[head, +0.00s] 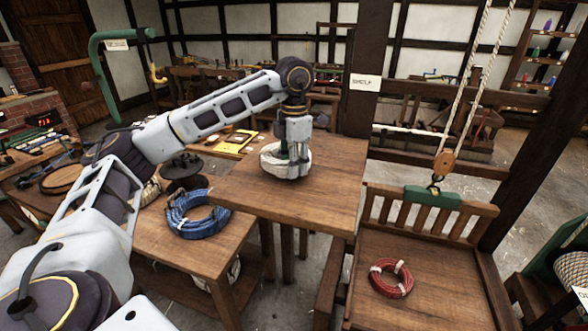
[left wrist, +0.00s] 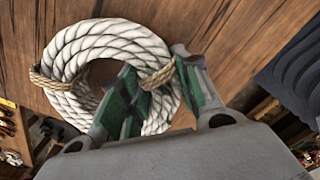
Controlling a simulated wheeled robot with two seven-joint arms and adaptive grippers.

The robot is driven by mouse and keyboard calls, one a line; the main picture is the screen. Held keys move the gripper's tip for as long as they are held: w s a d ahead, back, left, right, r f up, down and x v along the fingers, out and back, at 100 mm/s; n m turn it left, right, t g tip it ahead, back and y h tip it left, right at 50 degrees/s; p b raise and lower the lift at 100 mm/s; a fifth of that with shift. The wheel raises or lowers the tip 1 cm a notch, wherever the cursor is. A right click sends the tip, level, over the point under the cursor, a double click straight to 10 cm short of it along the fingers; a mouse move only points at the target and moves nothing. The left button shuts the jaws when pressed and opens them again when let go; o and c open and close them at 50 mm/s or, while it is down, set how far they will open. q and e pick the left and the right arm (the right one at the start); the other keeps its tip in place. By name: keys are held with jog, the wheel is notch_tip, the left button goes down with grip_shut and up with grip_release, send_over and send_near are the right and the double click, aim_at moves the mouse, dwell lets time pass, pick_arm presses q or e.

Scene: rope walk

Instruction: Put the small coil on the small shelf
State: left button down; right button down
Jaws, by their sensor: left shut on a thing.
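A white rope coil (head: 272,160) with tan bindings is at the wooden table top (head: 325,190) in the middle of the head view. My left gripper (head: 294,152) points down and is shut on one side of its ring. In the left wrist view, the white coil (left wrist: 95,60) lies flat against the wood, with the green-padded fingers (left wrist: 160,92) around its near right part by a binding. I cannot tell whether it is lifted. A red coil (head: 391,278) lies on a slatted wooden platform (head: 430,285) at right. My right gripper is not in view.
A blue coil (head: 198,213) lies on a lower table (head: 165,245) at left. A pulley block (head: 444,161) with ropes hangs above the platform's green-capped back rail (head: 432,196). A dark post (head: 368,60) with a white label rises behind the table. The table's front right is bare.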

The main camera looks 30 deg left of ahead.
pick_arm(q)
jog(key=shift+f, duration=0.85)
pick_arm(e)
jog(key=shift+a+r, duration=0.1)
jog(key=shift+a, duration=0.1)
pick_arm(q)
jog(key=shift+f, duration=0.1)
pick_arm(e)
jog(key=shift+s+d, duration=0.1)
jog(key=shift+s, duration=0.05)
pick_arm(q)
jog(key=c, duration=1.4)
grip_release()
jog(key=shift+o, duration=1.8)
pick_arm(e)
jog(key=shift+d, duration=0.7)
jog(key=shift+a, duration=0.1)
